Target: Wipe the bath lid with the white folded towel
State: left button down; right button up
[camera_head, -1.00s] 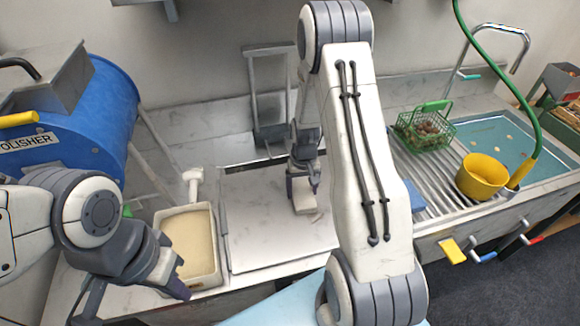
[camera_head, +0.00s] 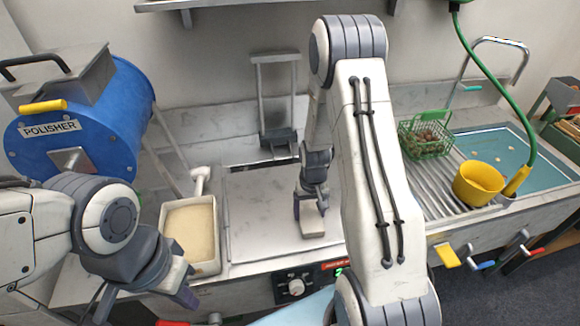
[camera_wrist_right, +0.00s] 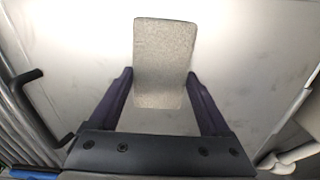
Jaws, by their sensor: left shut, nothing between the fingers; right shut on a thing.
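The bath lid (camera_head: 262,215) is a flat pale metal plate in the middle of the counter, with grey smudges on it. My right gripper (camera_head: 311,205) is over the right part of the lid, pointing down. It is shut on the white folded towel (camera_head: 312,224), a small pale block at the lid's surface. In the right wrist view the towel (camera_wrist_right: 165,62) sits between the two dark fingers (camera_wrist_right: 160,95), with the lid (camera_wrist_right: 70,60) behind it. Whether the towel presses on the lid is hard to tell. My left gripper (camera_head: 190,290) is shut and empty at the front left.
A tray of pale contents (camera_head: 217,240) stands left of the lid, near the blue polisher (camera_head: 80,120). A metal stand (camera_head: 278,135) is behind the lid. To the right are a green basket (camera_head: 425,140), a yellow bucket (camera_head: 478,185) and a sink.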

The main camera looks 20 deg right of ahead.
jog(key=shift+s+a+r, duration=0.1)
jog(key=shift+s+r, duration=0.1)
jog(key=shift+s, duration=0.15)
notch_tip(320, 180, up, 3)
jog(key=p, duration=0.2)
jog(key=shift+r+p, duration=0.15)
jog(key=shift+p, duration=0.15)
jog(key=shift+r+p, duration=1.8)
jog(key=shift+r, duration=0.45)
